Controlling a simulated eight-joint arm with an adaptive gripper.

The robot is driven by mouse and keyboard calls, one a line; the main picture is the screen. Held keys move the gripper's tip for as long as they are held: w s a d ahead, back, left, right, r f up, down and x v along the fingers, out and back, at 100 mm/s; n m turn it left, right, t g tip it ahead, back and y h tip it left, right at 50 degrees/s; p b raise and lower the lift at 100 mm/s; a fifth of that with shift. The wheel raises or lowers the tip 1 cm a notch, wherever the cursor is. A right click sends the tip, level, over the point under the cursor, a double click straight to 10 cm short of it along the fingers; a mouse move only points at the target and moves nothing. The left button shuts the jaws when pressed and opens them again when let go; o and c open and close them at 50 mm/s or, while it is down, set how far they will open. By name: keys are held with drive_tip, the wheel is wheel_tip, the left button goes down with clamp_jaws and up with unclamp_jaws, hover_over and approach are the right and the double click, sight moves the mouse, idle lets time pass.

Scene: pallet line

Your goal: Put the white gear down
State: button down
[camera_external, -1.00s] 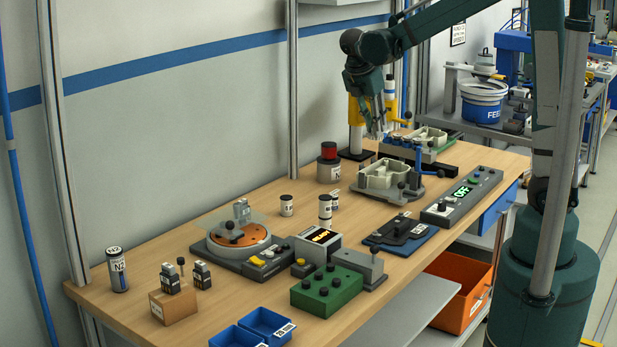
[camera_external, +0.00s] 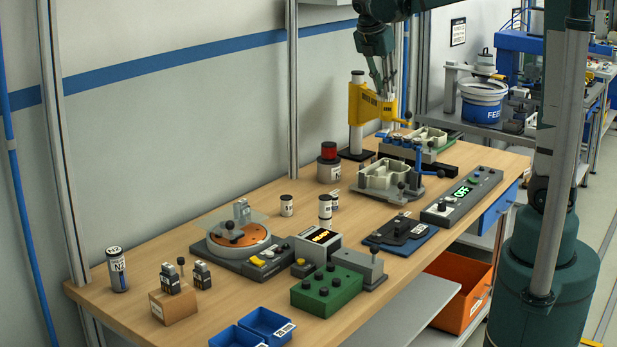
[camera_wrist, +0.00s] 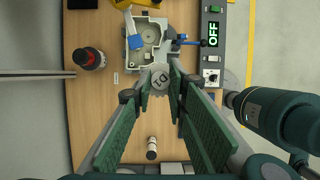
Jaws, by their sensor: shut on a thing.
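My gripper (camera_external: 385,96) is high above the back part of the bench, in front of the yellow press. In the wrist view its green fingers (camera_wrist: 160,82) are shut on the white gear (camera_wrist: 160,76), a pale toothed disc with dark markings on its face. In the external view the gear is too small to make out clearly. The gear is held clear of the bench, and in the wrist view it appears just beside the edge of a pale open housing (camera_wrist: 150,38). That housing also shows on its grey fixture in the external view (camera_external: 380,178).
The yellow press (camera_external: 360,105) stands at the back. A red-topped cylinder (camera_external: 328,163) stands left of the housing. A control panel reading OFF (camera_external: 460,195) lies on the right. A turntable (camera_external: 238,240) and a green box (camera_external: 325,290) are nearer. Bare wood (camera_external: 225,200) lies along the wall side.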

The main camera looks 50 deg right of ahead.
drive_tip(key=s+d+n+t, duration=0.1)
drive_tip(key=s+d+n, duration=0.25)
drive_tip(key=d, duration=1.15)
drive_tip(key=s+d+n, duration=0.2)
drive_tip(key=s+d, duration=0.3)
drive_tip(key=d, duration=1.1)
wheel_tip(320, 180, down, 26)
drive_tip(key=shift+w+a+p, duration=0.2)
drive_tip(key=shift+a+p, duration=0.1)
drive_tip(key=shift+p, duration=0.1)
drive_tip(key=shift+m, duration=0.25)
drive_tip(key=shift+f, duration=2.85)
drive_tip(key=shift+f, duration=0.1)
drive_tip(key=shift+f+b, duration=0.4)
drive_tip(key=shift+f, duration=1.6)
drive_tip(key=shift+f, duration=0.1)
